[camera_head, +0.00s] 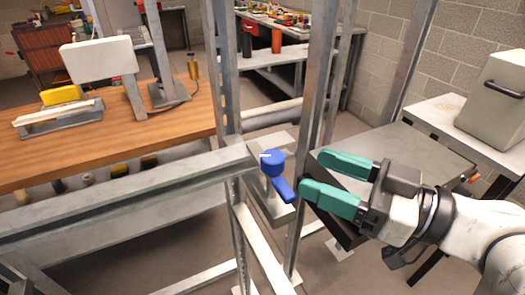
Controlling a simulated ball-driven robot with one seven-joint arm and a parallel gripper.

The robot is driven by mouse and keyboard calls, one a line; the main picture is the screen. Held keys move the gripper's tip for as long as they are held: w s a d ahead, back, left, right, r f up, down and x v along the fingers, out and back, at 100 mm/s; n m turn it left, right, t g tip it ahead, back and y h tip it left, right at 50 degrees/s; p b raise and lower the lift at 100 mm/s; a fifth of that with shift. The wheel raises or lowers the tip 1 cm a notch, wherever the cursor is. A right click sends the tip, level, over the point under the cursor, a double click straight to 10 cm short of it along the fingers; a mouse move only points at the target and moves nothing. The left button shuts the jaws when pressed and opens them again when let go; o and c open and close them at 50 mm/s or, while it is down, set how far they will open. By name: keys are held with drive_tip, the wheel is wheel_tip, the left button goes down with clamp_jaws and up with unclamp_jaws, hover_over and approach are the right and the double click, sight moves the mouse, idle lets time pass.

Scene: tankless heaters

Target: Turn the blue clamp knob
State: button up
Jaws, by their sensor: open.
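The blue clamp knob (273,163) sits on a grey metal bracket fixed to the steel frame, near the middle of the view. It has a round head with a white mark and a blue handle part pointing down to the right. My gripper (312,172) comes in from the right with two green fingers, spread apart. The fingertips are just right of the knob, with nothing seen between them. The lower fingertip is close to the blue handle; I cannot tell if they touch.
Steel uprights (222,70) and a horizontal beam (120,190) surround the knob. A wooden workbench (150,130) stands at the left. A bench (290,55) is at the back.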

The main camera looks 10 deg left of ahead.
sight(273, 155)
drive_tip(key=x, duration=0.8)
drive_tip(key=shift+w+a+p, duration=0.1)
drive_tip(key=shift+a+p, duration=0.2)
drive_tip(key=shift+p, duration=0.05)
drive_tip(key=c, duration=0.9)
drive_tip(key=shift+c, duration=0.2)
